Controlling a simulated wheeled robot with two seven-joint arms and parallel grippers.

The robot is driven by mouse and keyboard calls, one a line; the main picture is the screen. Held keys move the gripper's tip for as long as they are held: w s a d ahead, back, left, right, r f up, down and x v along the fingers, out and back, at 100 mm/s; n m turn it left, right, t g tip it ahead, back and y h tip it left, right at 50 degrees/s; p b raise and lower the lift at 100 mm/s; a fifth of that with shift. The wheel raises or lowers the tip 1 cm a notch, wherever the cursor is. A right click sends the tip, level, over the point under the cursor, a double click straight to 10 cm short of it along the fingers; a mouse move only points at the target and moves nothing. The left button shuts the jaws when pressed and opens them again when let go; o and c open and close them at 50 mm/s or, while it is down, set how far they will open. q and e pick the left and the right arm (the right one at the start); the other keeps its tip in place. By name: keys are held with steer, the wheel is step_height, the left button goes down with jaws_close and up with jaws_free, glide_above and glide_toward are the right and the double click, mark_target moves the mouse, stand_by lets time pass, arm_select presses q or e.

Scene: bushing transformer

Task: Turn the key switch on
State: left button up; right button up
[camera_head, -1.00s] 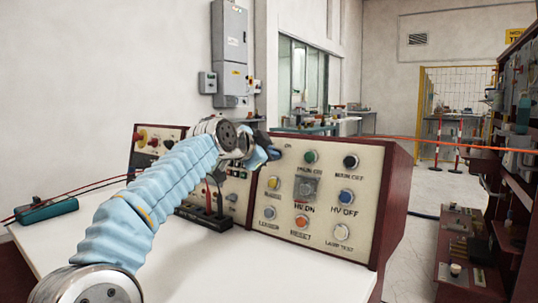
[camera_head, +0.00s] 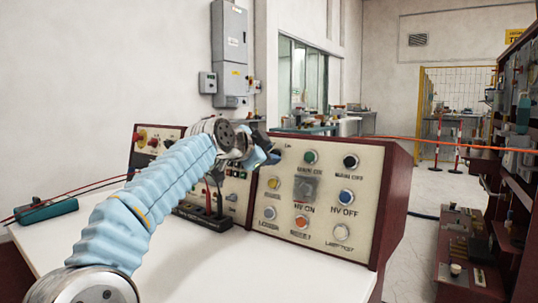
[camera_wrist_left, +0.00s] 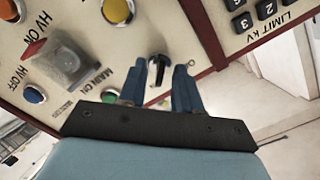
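The key switch (camera_wrist_left: 158,66), a dark knob with a metal rim, is on the cream control panel (camera_wrist_left: 112,62) in the left wrist view. My left gripper (camera_wrist_left: 161,72) has its two blue fingers on either side of the key switch, with a visible gap between them; it looks open around the knob. Contact with the knob cannot be told. In the head view my left gripper (camera_head: 270,155) is at the panel's upper left corner and hides the key switch. My right gripper is in neither view.
On the panel, the MAIN ON button (camera_head: 310,157), a covered HV ON button (camera_head: 305,189) and several other buttons lie close to the gripper. A black socket strip (camera_head: 203,216) stands left of the panel. The white tabletop (camera_head: 240,265) in front is clear.

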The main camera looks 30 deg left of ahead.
arm_select(q)
steer(key=b+v, duration=0.1)
steer(key=v, duration=1.2)
steer(key=shift+s, duration=0.15)
steer(key=shift+d, duration=0.1)
